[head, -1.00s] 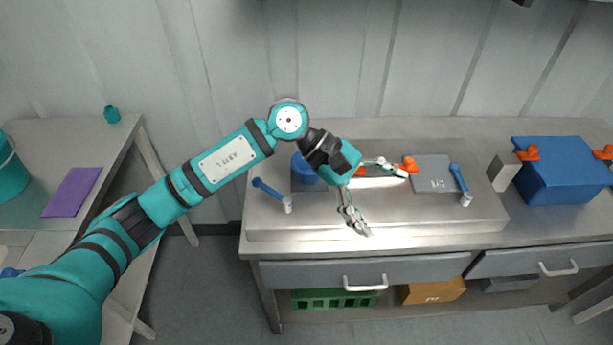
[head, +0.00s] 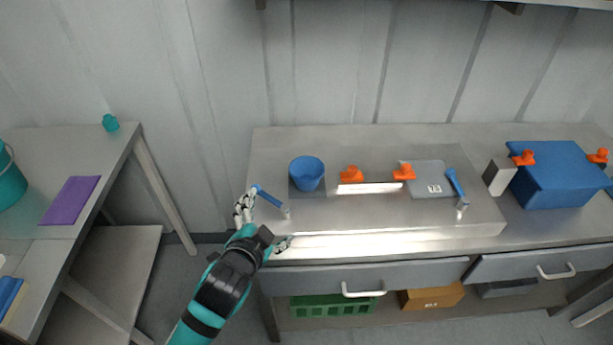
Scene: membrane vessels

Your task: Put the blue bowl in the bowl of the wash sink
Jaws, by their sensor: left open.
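The blue bowl (head: 307,173) stands upright at the left end of a dark rectangular recess in the steel wash sink (head: 390,215). I cannot tell whether it rests down in the recess or at its edge. My left gripper (head: 264,224) is open and empty, its fingers spread over the front left of the sink. It is apart from the bowl, below and left of it in the picture. One finger is beside the left blue lever (head: 268,197). My right gripper is not in view.
Orange handles (head: 351,174) (head: 404,171) stand along the recess. A grey plate (head: 430,182) and another blue lever (head: 455,183) are right of them. A blue box (head: 560,178) stands at the right. The left table holds a purple mat (head: 70,200) and a teal bucket (head: 10,180).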

